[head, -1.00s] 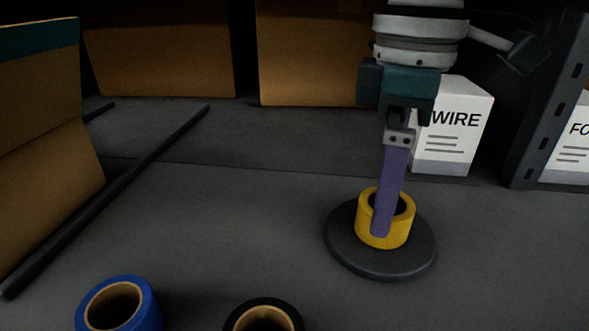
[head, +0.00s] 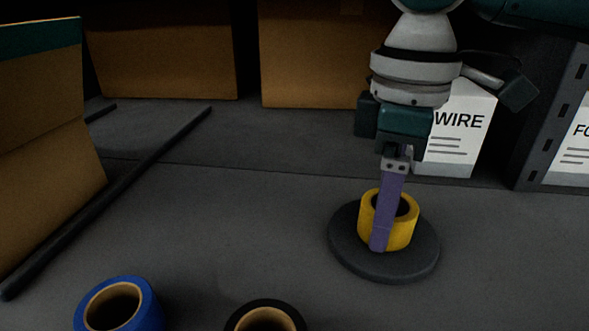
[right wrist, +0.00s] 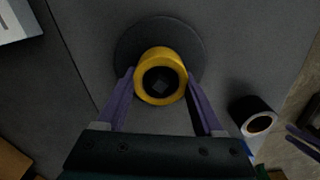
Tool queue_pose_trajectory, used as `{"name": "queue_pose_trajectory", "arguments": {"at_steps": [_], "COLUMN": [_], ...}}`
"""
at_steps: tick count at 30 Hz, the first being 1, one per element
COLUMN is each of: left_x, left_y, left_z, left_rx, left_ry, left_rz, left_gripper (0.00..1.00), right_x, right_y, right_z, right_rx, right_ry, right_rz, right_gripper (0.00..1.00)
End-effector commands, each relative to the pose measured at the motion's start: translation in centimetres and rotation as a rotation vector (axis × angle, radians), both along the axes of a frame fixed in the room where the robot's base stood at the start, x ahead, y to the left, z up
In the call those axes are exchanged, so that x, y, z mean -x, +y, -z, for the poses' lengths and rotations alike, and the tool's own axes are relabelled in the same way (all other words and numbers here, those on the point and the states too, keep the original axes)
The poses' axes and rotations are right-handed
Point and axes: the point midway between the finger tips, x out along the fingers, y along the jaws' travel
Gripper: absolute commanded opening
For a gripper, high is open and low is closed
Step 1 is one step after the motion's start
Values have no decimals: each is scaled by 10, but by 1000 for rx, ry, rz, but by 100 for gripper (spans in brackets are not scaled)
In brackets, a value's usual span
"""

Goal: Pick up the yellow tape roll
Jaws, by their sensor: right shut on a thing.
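The yellow tape roll (head: 404,231) sits upright on a round dark disc (head: 348,252), right of centre in the head view. In the right wrist view the roll (right wrist: 160,55) lies between the two purple fingers of my right gripper (right wrist: 160,78), one against each side. In the head view my right gripper (head: 382,240) reaches down from above, shut on the roll. One finger covers part of its near side; the other is hidden. I see no gap between roll and disc. Two purple strips at the right wrist view's right edge look like my left gripper's fingers (right wrist: 304,138).
A blue tape roll (head: 148,305) and a black tape roll (head: 247,312) stand at the front. A white WIRE box (head: 452,160) stands behind my right gripper, beside a dark slotted upright (head: 545,125). Cardboard boxes (head: 165,55) line the back and left.

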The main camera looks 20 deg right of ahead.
Motion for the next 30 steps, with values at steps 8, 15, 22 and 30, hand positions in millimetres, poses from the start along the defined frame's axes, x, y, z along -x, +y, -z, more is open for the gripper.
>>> {"name": "queue_pose_trajectory", "arguments": {"at_steps": [8, 15, 22, 30], "left_x": [0, 0, 0, 0], "left_y": [1, 0, 0, -2], "left_z": [0, 0, -5, -17], "left_rx": [-3, -2, 2, 8], "left_ry": [1, 1, 0, 0], "left_rz": [1, 2, -2, -6], "left_gripper": [50, 50, 50, 50], "right_x": [0, 0, -1, -2], "right_y": [0, 0, 0, 0], "right_z": [0, -2, -25, -90], "right_rx": [0, 0, -1, -2], "right_ry": [0, -1, -4, -7], "right_rz": [0, 0, 0, -1], "right_gripper": [13, 13, 12, 12]}}
